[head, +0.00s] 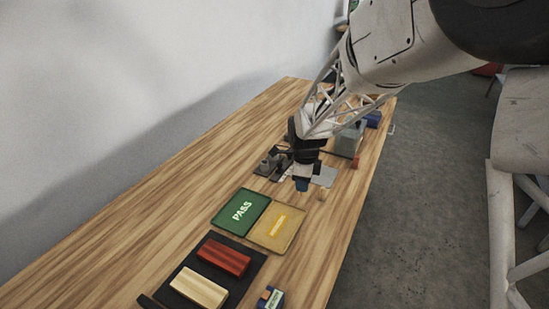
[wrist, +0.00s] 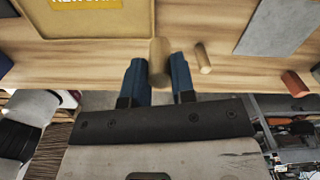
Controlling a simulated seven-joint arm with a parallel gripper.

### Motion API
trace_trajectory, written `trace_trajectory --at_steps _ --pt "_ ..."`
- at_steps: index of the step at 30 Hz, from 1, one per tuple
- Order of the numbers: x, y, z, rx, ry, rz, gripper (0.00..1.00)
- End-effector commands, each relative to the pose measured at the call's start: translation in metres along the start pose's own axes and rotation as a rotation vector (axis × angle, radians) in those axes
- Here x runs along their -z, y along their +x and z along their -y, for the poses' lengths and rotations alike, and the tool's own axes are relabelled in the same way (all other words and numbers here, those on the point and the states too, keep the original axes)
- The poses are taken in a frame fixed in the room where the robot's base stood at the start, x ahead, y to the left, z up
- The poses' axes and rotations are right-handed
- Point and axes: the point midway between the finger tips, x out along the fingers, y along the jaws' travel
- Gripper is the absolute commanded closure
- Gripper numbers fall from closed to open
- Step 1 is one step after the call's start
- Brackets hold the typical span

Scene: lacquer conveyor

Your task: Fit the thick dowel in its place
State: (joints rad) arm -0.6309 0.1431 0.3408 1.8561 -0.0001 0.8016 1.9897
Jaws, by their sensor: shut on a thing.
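In the wrist view my gripper (wrist: 159,75) has its two blue fingers closed on a wooden dowel (wrist: 158,58), the thicker of the two pale dowels there. A thinner dowel (wrist: 203,58) stands on the table just right of the fingers, apart from them. In the head view my gripper (head: 302,186) is low over the table, past the trays; the held dowel cannot be made out there. A small pale dowel (head: 322,194) shows to its right. No place for the dowel can be clearly made out.
A green PASS tray (head: 241,211) and a yellow tray (head: 277,227) lie nearer. A dark tray (head: 248,258) holds a red and a cream block. A grey plate (head: 325,174), dark fixture (head: 267,166) and grey box (head: 349,139) are behind.

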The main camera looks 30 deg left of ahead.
Motion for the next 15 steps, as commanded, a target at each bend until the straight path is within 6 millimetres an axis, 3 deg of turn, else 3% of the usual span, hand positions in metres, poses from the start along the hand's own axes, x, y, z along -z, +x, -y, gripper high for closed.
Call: trace_trajectory --at_steps 15 --pt "-0.063 -0.004 0.070 -0.001 0.011 0.000 0.98"
